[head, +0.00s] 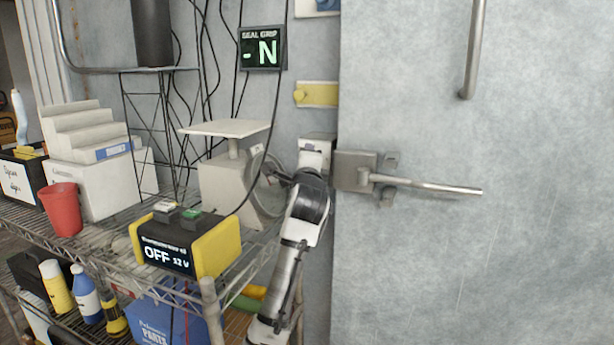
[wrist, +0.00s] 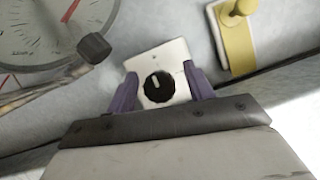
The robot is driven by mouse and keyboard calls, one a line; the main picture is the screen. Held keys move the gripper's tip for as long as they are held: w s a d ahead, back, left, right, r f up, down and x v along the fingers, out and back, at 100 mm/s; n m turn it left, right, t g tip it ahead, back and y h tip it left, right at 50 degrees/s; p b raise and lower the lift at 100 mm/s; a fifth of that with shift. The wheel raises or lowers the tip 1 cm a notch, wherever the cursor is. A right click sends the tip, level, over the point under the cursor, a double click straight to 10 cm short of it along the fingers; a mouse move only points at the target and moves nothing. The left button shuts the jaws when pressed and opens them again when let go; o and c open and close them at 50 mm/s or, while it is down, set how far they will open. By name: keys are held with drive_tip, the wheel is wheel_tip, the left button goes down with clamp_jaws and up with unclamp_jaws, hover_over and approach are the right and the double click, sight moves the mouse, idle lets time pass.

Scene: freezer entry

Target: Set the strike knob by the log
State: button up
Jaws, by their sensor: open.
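In the wrist view a black round knob (wrist: 159,87) sits on a pale square plate (wrist: 174,59) on the wall. Its white mark points up, slightly to the left. My gripper (wrist: 160,84) is open, with one purple finger on each side of the plate and knob. Whether the fingers touch anything cannot be told. In the head view my arm reaches up to the wall left of the freezer door (head: 540,130), and it hides the knob. I cannot make out a log with readable knob settings in either view.
A dial scale (head: 230,180) stands close left of my arm; its face (wrist: 45,30) shows in the wrist view. A door handle (head: 430,186) is close right. A yellow latch plate (head: 320,94) and a display (head: 262,48) reading "-N" are above. A power box (head: 187,243) reads OFF.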

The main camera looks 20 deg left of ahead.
drive_tip(key=b+v, duration=0.2)
drive_tip(key=v, duration=1)
drive_tip(key=shift+s+d, duration=0.15)
drive_tip(key=shift+s, duration=0.15)
